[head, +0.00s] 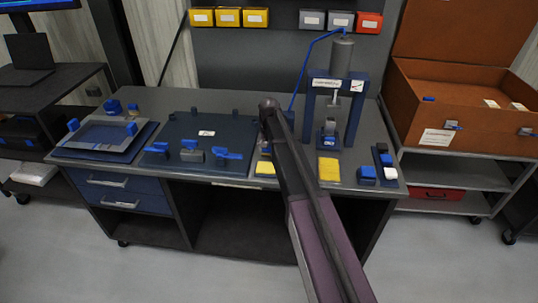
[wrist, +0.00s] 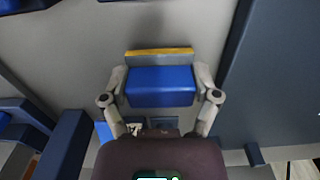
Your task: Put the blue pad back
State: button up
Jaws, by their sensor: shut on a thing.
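A blue pad (wrist: 160,86) sits between the two fingers of my gripper (wrist: 160,97) in the wrist view, one finger against each side. My gripper is shut on it. A yellow strip (wrist: 160,51) shows along the pad's far edge; I cannot tell whether they touch. In the head view my arm hides the gripper and most of the pad, between the dark blue plate (head: 185,128) and the blue press (head: 313,105). Another blue block (head: 367,173) rests at the bench's front right, beside a narrow rack (head: 379,158) of dark, blue and white blocks.
A yellow patch (head: 329,169) lies in front of the press. Blue clamps (head: 228,155) stand on the plate's front edge. A framed fixture (head: 107,134) is at the bench's left. A brown case (head: 447,100) stands open at right. Grey bench top (wrist: 80,65) is bare beside the pad.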

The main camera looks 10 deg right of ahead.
jog(key=shift+f, duration=0.5)
jog(key=shift+f+b, duration=0.2)
jog(key=shift+b, duration=0.2)
jog(key=o, duration=0.8)
jog(key=shift+r, duration=0.1)
jog(key=shift+r, duration=0.1)
notch_tip(320, 180, up, 12)
jog(key=p, duration=1.2)
jog(key=s+n, duration=0.1)
jog(key=s, duration=0.8)
jog(key=s+n, duration=0.1)
jog(key=s, duration=0.9)
jog(key=s+n, duration=0.1)
jog(key=s, duration=0.8)
jog(key=shift+s+n, duration=0.25)
jog(key=shift+n, duration=0.05)
